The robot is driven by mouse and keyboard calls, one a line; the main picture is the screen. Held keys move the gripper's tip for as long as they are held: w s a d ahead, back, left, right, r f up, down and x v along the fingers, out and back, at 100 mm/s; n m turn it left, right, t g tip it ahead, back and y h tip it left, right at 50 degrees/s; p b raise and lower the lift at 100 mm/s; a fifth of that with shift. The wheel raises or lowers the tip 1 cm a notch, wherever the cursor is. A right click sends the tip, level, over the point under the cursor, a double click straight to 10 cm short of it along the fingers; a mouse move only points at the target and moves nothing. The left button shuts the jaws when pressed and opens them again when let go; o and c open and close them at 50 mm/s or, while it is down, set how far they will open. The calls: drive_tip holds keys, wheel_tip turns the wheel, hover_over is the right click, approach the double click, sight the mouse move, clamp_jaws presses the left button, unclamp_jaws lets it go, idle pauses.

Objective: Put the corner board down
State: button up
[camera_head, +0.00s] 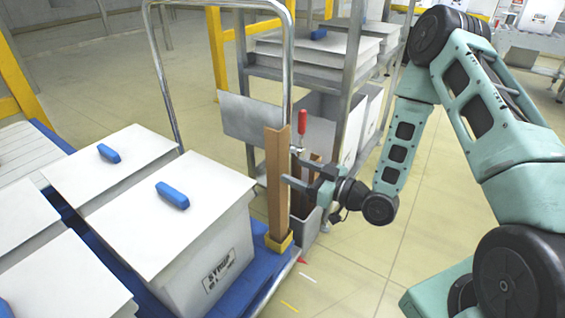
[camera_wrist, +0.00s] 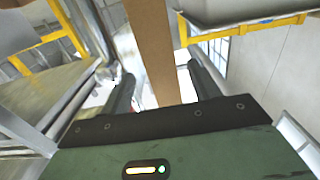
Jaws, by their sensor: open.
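The brown corner board (camera_head: 277,190) stands upright at the cart's corner, its foot in a yellow holder (camera_head: 279,243). My gripper (camera_head: 291,167) is beside it on the right, at about mid-height, jaws open. In the wrist view the board (camera_wrist: 150,45) runs between the two dark fingers (camera_wrist: 163,88), with a gap visible on both sides. Whether a finger touches the board is hard to tell.
A blue cart (camera_head: 258,285) carries white lidded boxes (camera_head: 165,205) with blue handles left of the board. A metal push frame (camera_head: 292,60) rises behind it. A grey bin (camera_head: 306,228) with brown pieces stands behind my gripper. Shelving (camera_head: 345,100) holds more boxes.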

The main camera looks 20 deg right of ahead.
drive_tip(key=shift+v, duration=2.2)
